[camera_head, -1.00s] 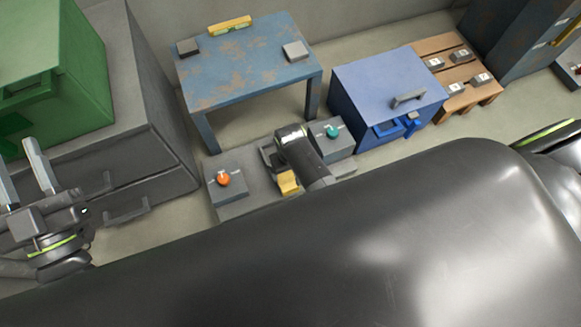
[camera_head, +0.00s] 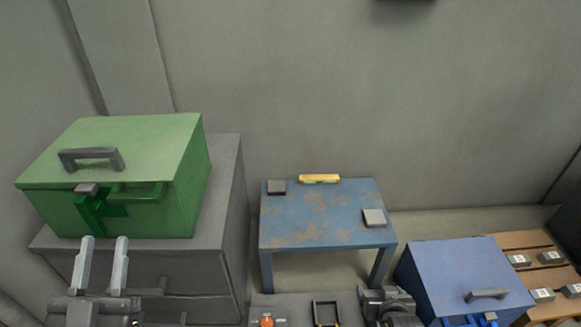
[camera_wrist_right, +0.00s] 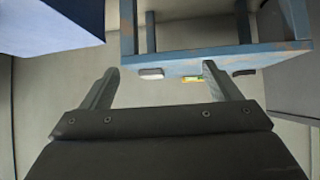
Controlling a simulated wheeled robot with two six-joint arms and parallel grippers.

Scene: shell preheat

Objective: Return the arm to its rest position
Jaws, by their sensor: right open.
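My left gripper (camera_head: 104,240) stands at the lower left of the head view, its two grey fingers upright and apart with nothing between them. It appears in front of the grey drawer cabinet (camera_head: 195,275). My right gripper (camera_wrist_right: 162,70) shows in the right wrist view with its fingers spread and nothing between them. Beyond its fingers are bare floor and the blue table (camera_wrist_right: 230,58).
A green box (camera_head: 130,210) sits on the cabinet. The worn blue table (camera_head: 325,222) carries a yellow level (camera_head: 319,179) and two grey blocks. An orange knob (camera_head: 267,320) is at the bottom edge. A blue box (camera_head: 465,275) and a wooden pallet (camera_head: 520,240) stand right.

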